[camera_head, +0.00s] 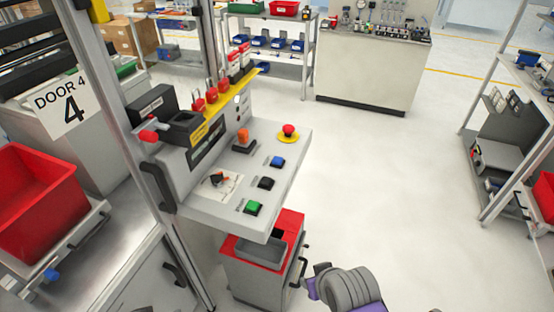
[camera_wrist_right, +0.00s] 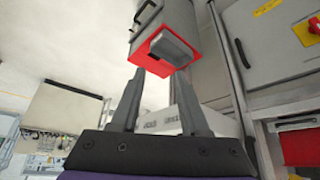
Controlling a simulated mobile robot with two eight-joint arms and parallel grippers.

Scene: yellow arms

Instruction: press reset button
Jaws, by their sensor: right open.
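A grey control panel (camera_head: 262,165) stands left of centre in the head view. Its sloped face carries a green button (camera_head: 253,206), a black button (camera_head: 266,183), a blue button (camera_head: 277,162) and a red mushroom button on a yellow ring (camera_head: 289,131). The labels are too small to read, so I cannot tell which button is marked reset. My right arm (camera_head: 347,287) shows below and right of the panel, apart from it. In the right wrist view my right gripper (camera_wrist_right: 160,74) is open with nothing between its fingers. My left gripper is not in view.
A red-topped cabinet (camera_head: 292,222) stands below the panel; it also shows beyond the fingers in the right wrist view (camera_wrist_right: 148,52). Red padlocks (camera_head: 211,91) and an orange switch (camera_head: 243,137) sit on the panel's upper part. Open floor (camera_head: 390,180) lies right of the panel.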

